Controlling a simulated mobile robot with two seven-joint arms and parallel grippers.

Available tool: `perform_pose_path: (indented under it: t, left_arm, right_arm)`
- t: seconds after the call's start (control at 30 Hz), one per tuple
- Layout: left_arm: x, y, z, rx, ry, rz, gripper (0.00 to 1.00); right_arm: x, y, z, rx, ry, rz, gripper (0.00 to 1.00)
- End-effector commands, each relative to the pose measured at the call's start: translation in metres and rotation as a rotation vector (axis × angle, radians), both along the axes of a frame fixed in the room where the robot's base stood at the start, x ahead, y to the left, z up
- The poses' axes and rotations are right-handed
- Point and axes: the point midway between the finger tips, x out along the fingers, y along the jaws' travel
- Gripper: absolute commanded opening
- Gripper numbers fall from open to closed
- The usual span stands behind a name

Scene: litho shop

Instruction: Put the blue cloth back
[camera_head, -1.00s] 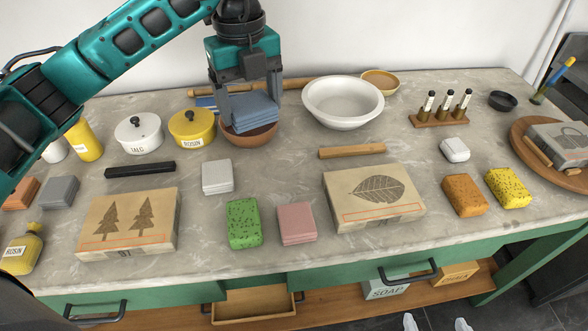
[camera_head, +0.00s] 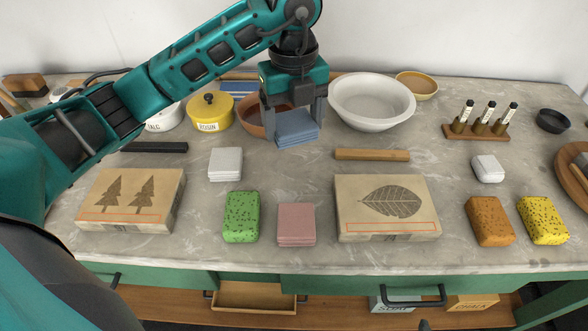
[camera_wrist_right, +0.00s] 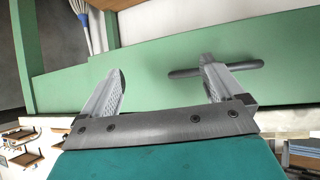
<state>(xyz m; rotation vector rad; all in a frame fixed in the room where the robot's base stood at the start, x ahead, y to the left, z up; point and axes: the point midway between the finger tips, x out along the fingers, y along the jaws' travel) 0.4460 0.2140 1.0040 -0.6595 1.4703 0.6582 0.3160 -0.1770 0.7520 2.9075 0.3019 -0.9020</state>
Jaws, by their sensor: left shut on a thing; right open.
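The blue cloth (camera_head: 296,129) is a folded stack in the head view. My left gripper (camera_head: 293,118) is shut on it and holds it in front of the brown bowl (camera_head: 252,116). Whether the cloth touches the counter I cannot tell. A white folded cloth (camera_head: 225,164) and a pink folded cloth (camera_head: 296,224) lie on the counter (camera_head: 270,178). My right gripper (camera_wrist_right: 165,75) is open and empty in the right wrist view, near a green drawer front with a handle.
A white basin (camera_head: 371,102) stands right of the blue cloth, with a wooden bar (camera_head: 372,155) in front of it. A green sponge (camera_head: 241,216) and a leaf-printed block (camera_head: 388,208) lie nearer the front. Bare counter lies between the white cloth and the wooden bar.

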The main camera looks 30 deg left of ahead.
Motion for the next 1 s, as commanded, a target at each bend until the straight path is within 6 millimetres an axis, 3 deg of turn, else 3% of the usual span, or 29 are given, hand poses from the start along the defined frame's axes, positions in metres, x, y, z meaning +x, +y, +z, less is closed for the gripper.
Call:
perform_pose_path:
  t: [0.1,0.3,0.47,0.73,1.0]
  left_arm:
    - [-0.001,0.000,-0.034,0.001,0.006,0.000,0.54]
    - [0.000,0.000,-0.067,0.000,0.001,0.000,0.54]
    - [0.000,0.000,-0.076,0.000,0.000,-0.001,0.54]
    - [0.000,0.000,-0.113,0.000,0.001,0.000,0.54]
    - [0.000,0.000,-0.115,0.001,-0.001,-0.001,0.54]
  right_arm:
    - [-0.001,0.000,-0.003,-0.001,0.003,0.000,0.95]
    - [-0.001,0.000,-0.004,0.000,0.002,0.000,0.95]
    - [0.000,0.000,-0.005,0.000,0.002,0.000,0.95]
    - [0.000,0.000,-0.006,0.000,0.001,0.000,0.95]
    - [0.000,0.000,-0.006,0.000,0.001,0.000,0.95]
